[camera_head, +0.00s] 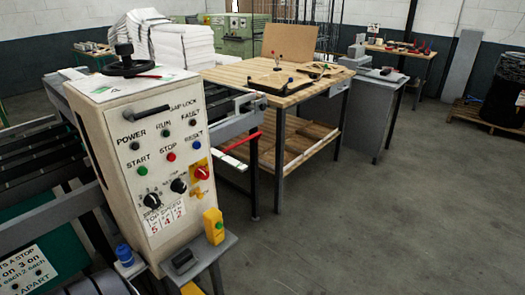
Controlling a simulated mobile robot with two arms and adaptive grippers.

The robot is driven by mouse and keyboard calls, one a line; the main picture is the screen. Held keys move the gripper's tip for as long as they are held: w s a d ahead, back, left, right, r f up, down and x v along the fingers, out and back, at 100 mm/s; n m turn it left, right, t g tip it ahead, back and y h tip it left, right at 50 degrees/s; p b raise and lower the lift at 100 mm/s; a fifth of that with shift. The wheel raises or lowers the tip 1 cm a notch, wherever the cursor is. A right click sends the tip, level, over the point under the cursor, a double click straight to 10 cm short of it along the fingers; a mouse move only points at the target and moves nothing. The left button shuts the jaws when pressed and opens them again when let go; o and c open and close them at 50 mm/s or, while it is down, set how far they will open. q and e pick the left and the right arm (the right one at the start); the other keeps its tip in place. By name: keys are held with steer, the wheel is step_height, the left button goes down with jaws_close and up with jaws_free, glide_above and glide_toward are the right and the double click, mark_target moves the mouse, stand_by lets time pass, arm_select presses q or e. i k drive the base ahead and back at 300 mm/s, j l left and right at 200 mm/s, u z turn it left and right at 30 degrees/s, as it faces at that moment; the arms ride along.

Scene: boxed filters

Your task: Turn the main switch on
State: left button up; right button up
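A pale control cabinet (120,200) stands at the left, its panel facing me and tilted back a little. A red rotary switch on a yellow plate (202,173) sits at the right edge of the panel, below the blue RESET button. It looks like the main switch; its exact knob angle is too small to tell. Green START (143,170) and red STOP (171,157) buttons and two black knobs (152,199) are to its left. Neither of my grippers is in view.
A yellow box with a green button (214,226) and a blue-capped item (125,254) are near a small grey shelf below the panel. A black handle (146,112) juts from the panel top. A wooden workbench (290,90) stands behind. The floor at right (370,220) is clear.

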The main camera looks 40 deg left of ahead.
mark_target(202, 173)
steer(key=i+l+u, duration=0.1)
steer(key=i+u, duration=0.35)
steer(key=i+l+u, duration=0.25)
steer(key=i+u, duration=0.15)
steer(key=i+l+u, duration=0.45)
